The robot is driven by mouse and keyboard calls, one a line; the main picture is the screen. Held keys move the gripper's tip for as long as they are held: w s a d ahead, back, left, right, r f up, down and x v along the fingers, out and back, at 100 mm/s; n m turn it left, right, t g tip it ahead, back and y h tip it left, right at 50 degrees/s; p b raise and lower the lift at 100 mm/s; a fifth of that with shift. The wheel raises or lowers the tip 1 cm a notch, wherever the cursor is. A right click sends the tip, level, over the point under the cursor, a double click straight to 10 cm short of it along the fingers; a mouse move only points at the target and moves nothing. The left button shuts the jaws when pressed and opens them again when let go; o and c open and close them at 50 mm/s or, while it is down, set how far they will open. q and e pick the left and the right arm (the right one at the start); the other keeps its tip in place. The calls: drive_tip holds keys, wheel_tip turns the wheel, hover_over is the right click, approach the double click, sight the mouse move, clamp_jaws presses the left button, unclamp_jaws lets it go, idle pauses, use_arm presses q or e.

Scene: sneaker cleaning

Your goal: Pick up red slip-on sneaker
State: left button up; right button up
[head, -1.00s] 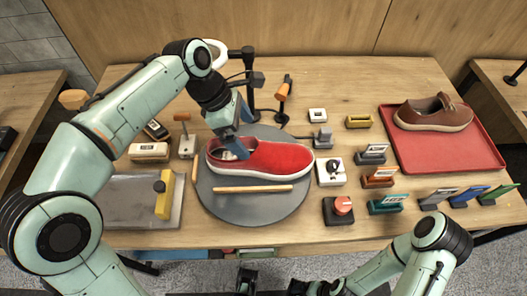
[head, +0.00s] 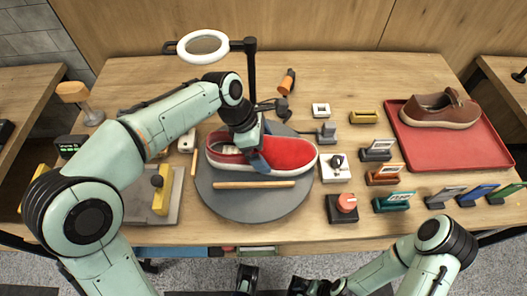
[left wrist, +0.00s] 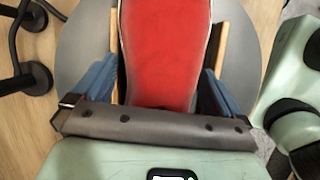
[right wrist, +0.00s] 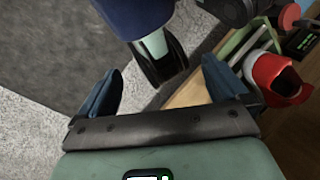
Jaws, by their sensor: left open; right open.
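The red slip-on sneaker (head: 290,153) with a white sole lies on the round grey turntable (head: 240,203), its toe to the right. My left gripper (head: 259,157) is over the middle of the sneaker, fingers pointing down. In the left wrist view the red upper (left wrist: 165,50) lies between the two open blue fingers (left wrist: 158,85), with a gap on each side. Part of the sneaker's opening is hidden by the gripper in the head view. My right gripper (right wrist: 162,88) is open and empty, low in front of the table.
A wooden stick (head: 254,185) lies on the turntable in front of the sneaker. A ring lamp (head: 203,46) on a black stand rises behind. Small blocks and a red-knobbed box (head: 343,208) stand to the right. A red tray (head: 462,150) holds a brown shoe (head: 440,110).

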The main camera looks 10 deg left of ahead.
use_arm(q)
drive_tip(key=c, duration=1)
drive_tip(key=shift+r, duration=0.1)
drive_tip(key=shift+c, duration=0.2)
